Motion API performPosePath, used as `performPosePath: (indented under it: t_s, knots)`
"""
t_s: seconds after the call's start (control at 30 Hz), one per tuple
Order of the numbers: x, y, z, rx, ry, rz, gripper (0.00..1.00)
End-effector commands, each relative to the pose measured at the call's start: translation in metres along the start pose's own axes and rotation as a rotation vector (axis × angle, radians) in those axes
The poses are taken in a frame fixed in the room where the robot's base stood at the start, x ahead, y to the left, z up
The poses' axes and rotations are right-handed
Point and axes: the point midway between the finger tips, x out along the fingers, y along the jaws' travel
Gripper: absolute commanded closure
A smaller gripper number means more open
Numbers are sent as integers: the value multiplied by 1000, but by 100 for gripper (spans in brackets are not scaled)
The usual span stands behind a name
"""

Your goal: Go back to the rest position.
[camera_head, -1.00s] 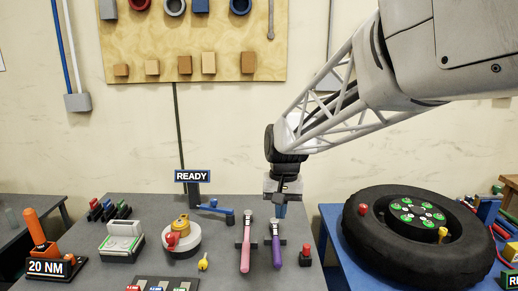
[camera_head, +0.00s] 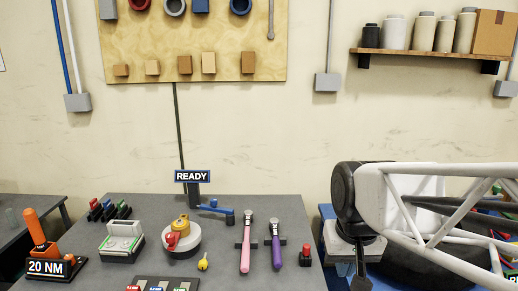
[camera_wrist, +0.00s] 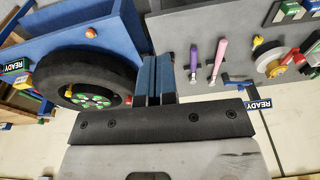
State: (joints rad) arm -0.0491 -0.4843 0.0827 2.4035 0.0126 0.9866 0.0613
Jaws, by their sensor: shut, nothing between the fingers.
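My gripper (camera_wrist: 153,80) shows in the wrist view with its two blue fingers together and nothing between them. In the head view my gripper (camera_head: 360,268) is at the lower right, over the gap between the grey bench and the blue table, partly cut off by my arm. The pink-handled tool (camera_head: 245,250) and the purple-handled tool (camera_head: 276,250) stay on the grey bench (camera_head: 330,280), to the left of my gripper. They also show in the wrist view, the purple one (camera_wrist: 194,57) beside the pink one (camera_wrist: 220,55).
The black tyre (camera_wrist: 70,65) lies on the blue table (camera_wrist: 95,35), mostly hidden behind my arm in the head view. A READY sign (camera_head: 193,176), a blue lever (camera_head: 215,208), a red button (camera_head: 305,252) and a yellow-topped round device (camera_head: 181,235) are on the bench.

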Motion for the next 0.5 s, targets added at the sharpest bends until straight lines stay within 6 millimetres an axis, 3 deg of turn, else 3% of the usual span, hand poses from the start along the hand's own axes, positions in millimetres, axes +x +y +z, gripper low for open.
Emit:
performPosePath:
  t_s: [0.2,0.5]
  knots:
    - [4,16,43,1,46,14,100]
    - [10,25,74,-1,78,26,100]
